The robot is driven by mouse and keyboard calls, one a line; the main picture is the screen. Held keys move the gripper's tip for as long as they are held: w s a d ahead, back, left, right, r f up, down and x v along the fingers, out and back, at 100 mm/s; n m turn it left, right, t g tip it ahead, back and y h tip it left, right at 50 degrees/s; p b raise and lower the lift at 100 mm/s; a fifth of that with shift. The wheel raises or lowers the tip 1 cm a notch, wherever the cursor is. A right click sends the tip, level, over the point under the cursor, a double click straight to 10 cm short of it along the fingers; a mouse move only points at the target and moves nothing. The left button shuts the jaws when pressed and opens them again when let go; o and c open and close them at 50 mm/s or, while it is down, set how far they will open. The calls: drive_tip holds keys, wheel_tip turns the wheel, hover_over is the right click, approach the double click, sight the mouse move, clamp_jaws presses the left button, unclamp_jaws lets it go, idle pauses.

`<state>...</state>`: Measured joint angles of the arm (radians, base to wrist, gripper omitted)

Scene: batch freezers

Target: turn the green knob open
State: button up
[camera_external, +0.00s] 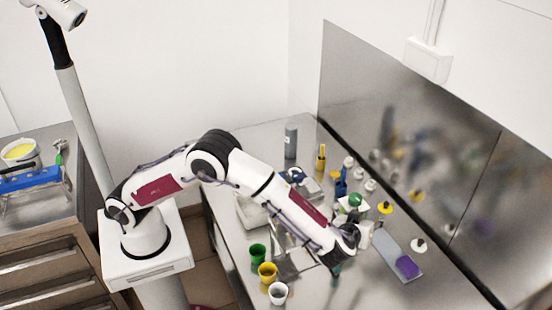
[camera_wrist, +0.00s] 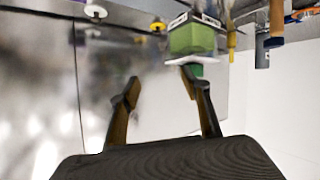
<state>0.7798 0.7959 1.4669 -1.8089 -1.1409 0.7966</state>
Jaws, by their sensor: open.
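A green rounded piece (camera_external: 354,200), which looks like the green knob, sits on a light-coloured fixture among the items on the steel counter in the external view. A green block (camera_wrist: 192,40) with a dark top and a white rim below shows in the wrist view; I cannot tell for sure whether it is the same thing. My gripper (camera_wrist: 160,79) is open with nothing between its fingers. Its right fingertip overlaps the white rim in the picture, and contact cannot be told. In the external view my gripper (camera_external: 352,238) is low over the counter, just below the green piece; its fingers are hard to make out.
A green cup (camera_external: 258,253), yellow cup (camera_external: 267,271) and white cup (camera_external: 278,293) stand near the counter's left edge. A grey board (camera_external: 394,255) with a purple item (camera_external: 407,267) lies right of my gripper. Bottles crowd behind, before a reflective steel wall (camera_external: 400,130).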

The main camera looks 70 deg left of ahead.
sight(355, 198)
drive_tip(key=s+a+y, duration=0.1)
drive_tip(key=a+r, duration=0.1)
drive_tip(key=s+a+g+y, duration=0.1)
drive_tip(key=a, duration=0.1)
drive_tip(key=shift+s+r+y, duration=0.3)
drive_tip(key=shift+s, duration=0.05)
drive_tip(key=shift+w+a, duration=0.1)
drive_tip(key=shift+a, duration=0.05)
drive_tip(key=shift+x, duration=3.8)
drive_tip(key=shift+f, duration=0.1)
drive_tip(key=c, duration=1.1)
